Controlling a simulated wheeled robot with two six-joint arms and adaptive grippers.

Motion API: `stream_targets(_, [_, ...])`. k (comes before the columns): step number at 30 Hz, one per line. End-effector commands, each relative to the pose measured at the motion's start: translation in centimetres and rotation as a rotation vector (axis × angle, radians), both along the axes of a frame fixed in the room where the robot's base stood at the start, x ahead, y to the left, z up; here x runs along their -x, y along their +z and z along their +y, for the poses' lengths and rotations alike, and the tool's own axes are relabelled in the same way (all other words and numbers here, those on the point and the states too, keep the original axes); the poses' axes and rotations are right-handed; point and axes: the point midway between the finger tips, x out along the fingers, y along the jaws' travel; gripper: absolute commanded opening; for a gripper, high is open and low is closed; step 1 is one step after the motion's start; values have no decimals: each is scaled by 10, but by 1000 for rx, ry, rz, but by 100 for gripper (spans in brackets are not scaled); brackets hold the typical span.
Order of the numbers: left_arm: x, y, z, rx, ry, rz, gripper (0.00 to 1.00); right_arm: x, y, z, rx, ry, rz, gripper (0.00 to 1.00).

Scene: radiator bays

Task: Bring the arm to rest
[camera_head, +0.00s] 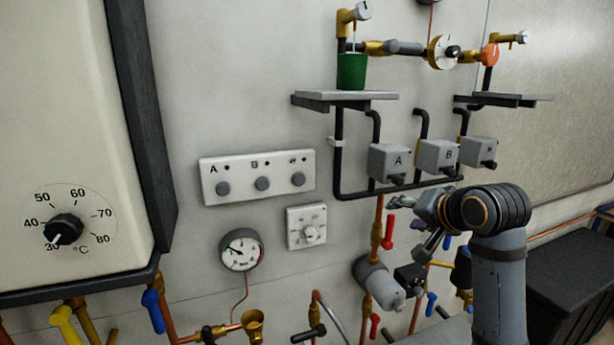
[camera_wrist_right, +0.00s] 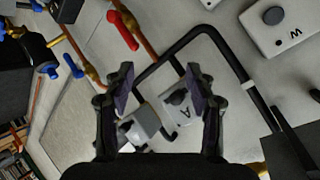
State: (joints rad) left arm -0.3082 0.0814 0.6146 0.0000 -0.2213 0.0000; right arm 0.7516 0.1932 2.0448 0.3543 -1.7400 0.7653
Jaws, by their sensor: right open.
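My right arm (camera_head: 498,270) comes up from the bottom right in the head view and bends left at its dark wrist. My right gripper (camera_head: 408,214) is in front of the wall pipework, just below the grey box marked A (camera_head: 388,162) and close to a red lever (camera_head: 389,232). In the right wrist view its two fingers (camera_wrist_right: 160,85) are spread apart with nothing between them. Box A (camera_wrist_right: 182,104) shows behind the fingers there. My left gripper is not in view.
A grey pump-like cylinder (camera_head: 379,282) and copper pipes lie below the gripper. Shelves, one with a green cup (camera_head: 351,71), are above. A white button panel (camera_head: 258,177), a gauge (camera_head: 241,250) and a boiler (camera_head: 62,130) are left. A dark chest (camera_head: 572,285) stands right.

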Motion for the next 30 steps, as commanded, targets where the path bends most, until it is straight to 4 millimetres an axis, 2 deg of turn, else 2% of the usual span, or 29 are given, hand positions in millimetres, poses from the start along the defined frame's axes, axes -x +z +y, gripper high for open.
stream_targets(1, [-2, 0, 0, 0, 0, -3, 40, 8, -48, 0, 51, 14, 58, 56])
stream_targets(4, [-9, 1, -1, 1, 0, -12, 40, 36, -134, -3, 170, 57, 158, 56])
stream_targets(6, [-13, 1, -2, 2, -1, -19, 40, 64, -189, -5, 252, 98, 230, 56])
stream_targets(9, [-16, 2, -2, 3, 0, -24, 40, 111, -254, -9, 359, 161, 328, 56])
stream_targets(10, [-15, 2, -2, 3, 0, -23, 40, 124, -269, -10, 386, 180, 353, 56])
stream_targets(12, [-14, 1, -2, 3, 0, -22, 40, 154, -297, -13, 441, 222, 407, 56])
stream_targets(15, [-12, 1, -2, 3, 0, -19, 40, 193, -328, -16, 503, 278, 472, 56])
stream_targets(21, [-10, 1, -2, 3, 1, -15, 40, 260, -366, -21, 600, 380, 579, 56])
stream_targets(25, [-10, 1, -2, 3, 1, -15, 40, 301, -382, -25, 652, 446, 643, 56])
stream_targets(30, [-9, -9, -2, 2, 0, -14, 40, 289, -447, -31, 647, 448, 666, 56])
